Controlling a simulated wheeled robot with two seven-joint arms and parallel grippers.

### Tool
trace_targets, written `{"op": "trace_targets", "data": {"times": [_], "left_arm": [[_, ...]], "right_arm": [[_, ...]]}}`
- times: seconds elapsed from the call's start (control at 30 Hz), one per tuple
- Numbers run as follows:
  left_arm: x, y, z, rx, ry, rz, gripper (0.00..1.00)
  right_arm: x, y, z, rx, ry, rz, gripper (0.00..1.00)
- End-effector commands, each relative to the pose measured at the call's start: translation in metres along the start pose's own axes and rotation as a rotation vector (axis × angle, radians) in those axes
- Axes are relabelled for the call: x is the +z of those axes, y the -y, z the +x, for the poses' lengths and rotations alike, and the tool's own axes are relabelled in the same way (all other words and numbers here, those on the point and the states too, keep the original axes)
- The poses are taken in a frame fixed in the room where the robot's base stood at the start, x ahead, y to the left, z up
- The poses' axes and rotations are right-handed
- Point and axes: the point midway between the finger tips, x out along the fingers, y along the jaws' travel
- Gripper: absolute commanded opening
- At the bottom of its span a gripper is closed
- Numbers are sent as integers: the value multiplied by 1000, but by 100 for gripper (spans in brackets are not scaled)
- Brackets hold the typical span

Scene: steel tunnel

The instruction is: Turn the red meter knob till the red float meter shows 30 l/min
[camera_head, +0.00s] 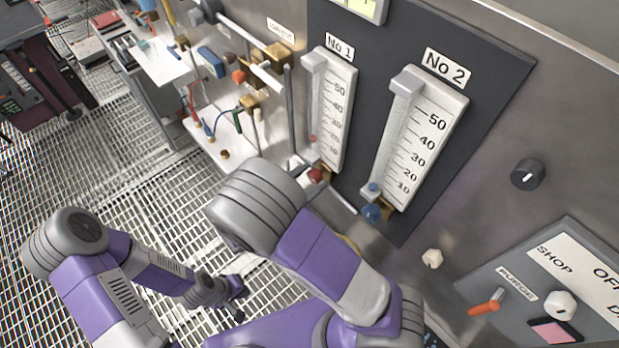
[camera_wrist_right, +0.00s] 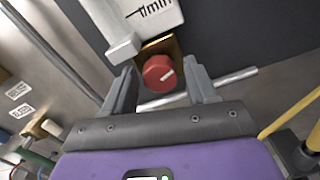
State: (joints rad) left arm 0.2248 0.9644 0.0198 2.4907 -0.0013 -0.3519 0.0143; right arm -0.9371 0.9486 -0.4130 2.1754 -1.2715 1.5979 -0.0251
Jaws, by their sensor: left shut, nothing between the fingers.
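The red float meter (camera_head: 331,110), labelled No 1, is on the dark panel. Its red float (camera_head: 312,138) sits low in the tube, roughly level with 10 to 20. The red meter knob (camera_head: 317,174) is at its foot, partly behind my right arm. In the right wrist view the red knob (camera_wrist_right: 158,73) has a white mark pointing up and right. My right gripper (camera_wrist_right: 160,77) is open, with one finger on each side of the knob; contact is not clear. The head view hides it behind the arm. My left gripper (camera_head: 236,294) is shut and empty, low over the grating.
The No 2 meter (camera_head: 425,135) with its blue knob (camera_head: 371,212) stands close to the right. Further right are a black knob (camera_head: 527,174) and an orange purge lever (camera_head: 484,307). Pipes and hoses crowd the wall to the left. The grated floor (camera_head: 130,180) is open.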

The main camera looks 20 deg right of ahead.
Motion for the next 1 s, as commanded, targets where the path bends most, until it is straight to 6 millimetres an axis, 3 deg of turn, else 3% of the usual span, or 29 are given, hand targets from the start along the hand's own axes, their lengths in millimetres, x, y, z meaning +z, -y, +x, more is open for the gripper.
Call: {"op": "trace_targets", "data": {"times": [0.37,0.8,1.0], "left_arm": [[0,0,0,0,0,0,0],[0,2,6,0,0,0,0],[0,2,7,0,0,0,0]], "right_arm": [[0,0,-3,1,1,0,65],[0,-1,-68,3,1,0,65],[0,0,-76,0,1,0,65]]}}
